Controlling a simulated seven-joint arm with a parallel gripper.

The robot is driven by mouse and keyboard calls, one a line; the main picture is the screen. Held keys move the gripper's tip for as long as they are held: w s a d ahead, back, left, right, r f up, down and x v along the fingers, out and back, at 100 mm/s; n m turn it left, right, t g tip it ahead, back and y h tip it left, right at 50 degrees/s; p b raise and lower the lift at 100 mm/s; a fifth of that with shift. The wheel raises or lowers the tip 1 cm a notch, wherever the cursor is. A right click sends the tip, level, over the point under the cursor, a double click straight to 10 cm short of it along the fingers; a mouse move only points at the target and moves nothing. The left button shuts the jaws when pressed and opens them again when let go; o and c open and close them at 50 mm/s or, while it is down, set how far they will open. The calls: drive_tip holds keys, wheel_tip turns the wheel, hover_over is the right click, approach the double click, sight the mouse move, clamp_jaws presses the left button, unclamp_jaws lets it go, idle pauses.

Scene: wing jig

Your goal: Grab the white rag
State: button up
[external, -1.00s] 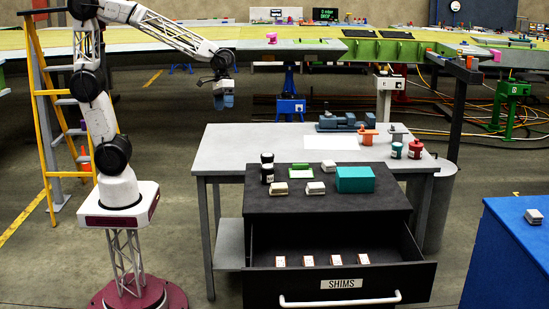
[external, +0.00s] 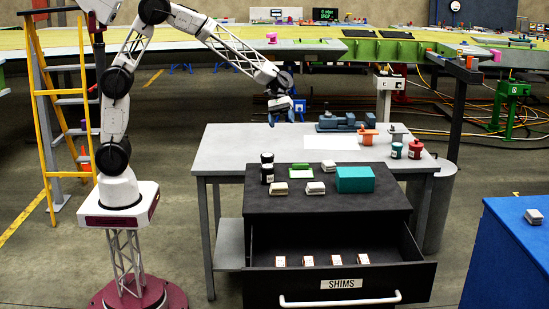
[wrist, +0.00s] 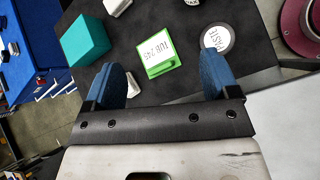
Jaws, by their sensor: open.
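A flat white sheet (external: 330,142) lies on the grey table; I cannot tell whether it is cloth or paper. Two small pale folded-looking pieces, one on the left (external: 281,188) and one on the right (external: 316,188), lie on the black cabinet top. A similar piece (external: 534,217) sits on the blue cabinet at the right. Which one is the rag is unclear. My gripper (external: 282,116) is above the back left of the grey table, apart from all of these. In the wrist view its blue fingers (wrist: 160,68) are spread with nothing held between them.
The black cabinet (external: 260,205) has its SHIMS drawer open, with several small labelled packets inside.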

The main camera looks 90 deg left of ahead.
drive_tip(key=w+a+f+n+h, duration=0.2)
drive_tip(key=w+f+n, duration=0.1)
drive_tip(key=w+f, duration=0.55)
drive_tip(key=n+t+h, duration=0.2)
drive_tip(key=n, duration=0.2)
approach(327, 160)
drive_tip(key=x, duration=0.3)
drive_tip(key=shift+r, duration=0.1)
drive_tip(key=shift+x, duration=1.25)
drive_tip(key=shift+d, duration=0.1)
drive_tip(key=shift+f+x, duration=0.1)
drive_tip(key=shift+x, duration=1.15)
drive_tip(key=shift+f+x, duration=0.15)
drive_tip(key=shift+x, duration=1.15)
drive_tip(key=shift+c, duration=0.5)
